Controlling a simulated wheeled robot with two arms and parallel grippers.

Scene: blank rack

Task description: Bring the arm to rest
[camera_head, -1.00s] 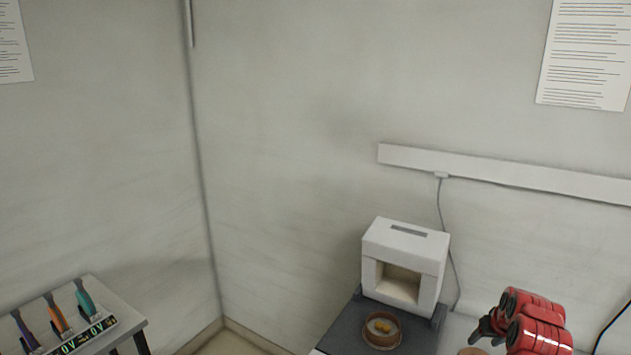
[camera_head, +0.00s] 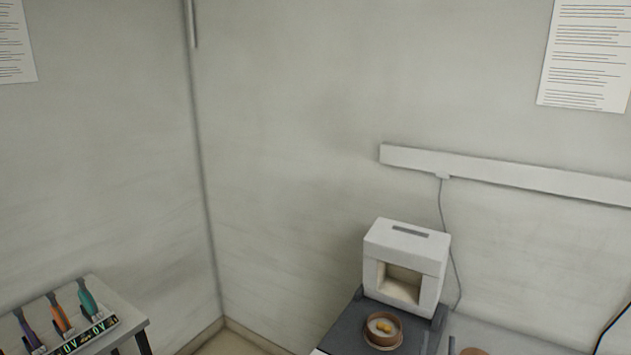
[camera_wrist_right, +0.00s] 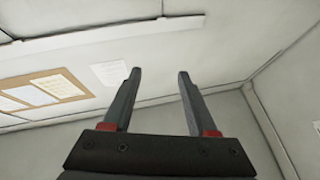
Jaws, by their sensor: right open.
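My right gripper (camera_wrist_right: 158,100) shows in the right wrist view with its two dark fingers well apart and nothing between them. Beyond them are the wall and posted papers. My left gripper is in neither view.
A white box with a square opening (camera_head: 407,258) stands on a dark base (camera_head: 350,328). A round brown dish (camera_head: 383,341) with yellow pieces sits before it. A small table (camera_head: 125,315) at left holds coloured-handled tools (camera_head: 60,314). A wall rail (camera_head: 500,173) runs behind.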

